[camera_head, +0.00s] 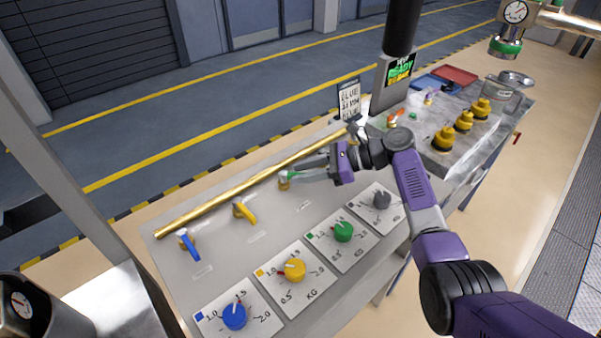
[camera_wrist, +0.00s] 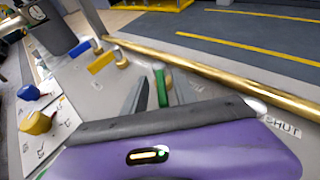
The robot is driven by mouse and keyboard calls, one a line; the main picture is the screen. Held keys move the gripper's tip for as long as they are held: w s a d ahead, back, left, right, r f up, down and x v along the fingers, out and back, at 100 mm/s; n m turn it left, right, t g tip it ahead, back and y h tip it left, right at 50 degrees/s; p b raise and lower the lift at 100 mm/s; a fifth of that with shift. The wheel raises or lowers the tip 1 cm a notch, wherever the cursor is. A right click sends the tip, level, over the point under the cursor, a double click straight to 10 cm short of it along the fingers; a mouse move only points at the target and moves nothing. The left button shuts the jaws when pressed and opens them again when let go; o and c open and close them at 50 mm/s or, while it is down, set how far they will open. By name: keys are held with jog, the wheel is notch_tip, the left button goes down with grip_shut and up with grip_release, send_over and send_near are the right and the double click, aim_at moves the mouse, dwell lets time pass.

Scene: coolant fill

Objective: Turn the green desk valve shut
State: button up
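The green desk valve (camera_head: 292,176) sits on the grey desk panel beside the brass pipe. Its lever is partly hidden by my fingers in the head view. In the wrist view the green lever (camera_wrist: 160,86) stands between my two fingers, with a visible gap on either side. My gripper (camera_head: 303,174) is open, and its fingers reach in from the right at the valve. My gripper (camera_wrist: 160,92) in the wrist view holds nothing. A label reading SHUT (camera_wrist: 283,127) lies on the panel to the right of the gripper in the wrist view.
The yellow valve (camera_head: 246,212) and blue valve (camera_head: 189,246) stand to the left. The brass pipe (camera_head: 235,192) runs behind the valves. Blue (camera_head: 234,316), yellow (camera_head: 295,270), green (camera_head: 343,231) and grey (camera_head: 382,199) dials are in front. A sign (camera_head: 349,99) stands behind.

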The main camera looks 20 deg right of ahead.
jog(key=v, duration=0.7)
jog(key=shift+b, duration=0.3)
